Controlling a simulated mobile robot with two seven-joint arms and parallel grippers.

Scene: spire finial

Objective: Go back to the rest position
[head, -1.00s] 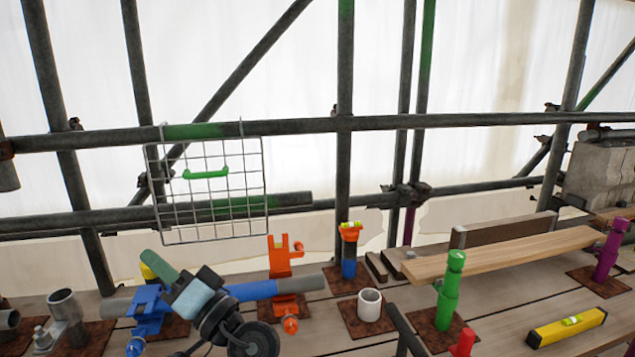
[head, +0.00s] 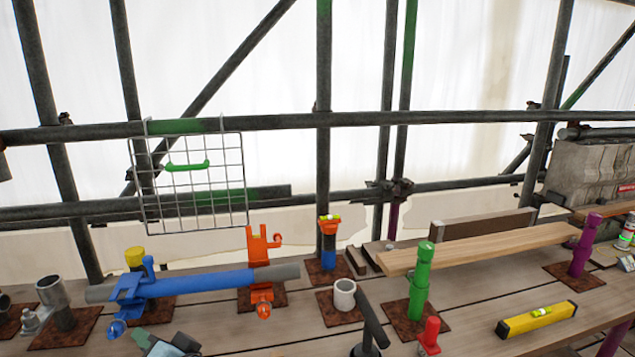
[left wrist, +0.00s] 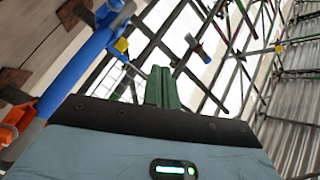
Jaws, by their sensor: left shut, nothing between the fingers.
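My left gripper (head: 155,342) shows at the bottom edge of the head view, below the blue tube. In the left wrist view its green fingers (left wrist: 162,88) are shut together with nothing between them. The grey and blue tube (head: 200,283) lies across a blue clamp (head: 128,296) and an orange clamp (head: 262,275), apart from the gripper. The tube also shows in the left wrist view (left wrist: 78,72). My right gripper is not in view.
A wire grid panel (head: 190,185) with a green handle hangs on the scaffold rail behind. A white cup-like ring (head: 344,294), a green post (head: 420,285), a timber plank (head: 480,248) and a yellow spirit level (head: 537,319) are on the deck to the right. Open air lies above the deck.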

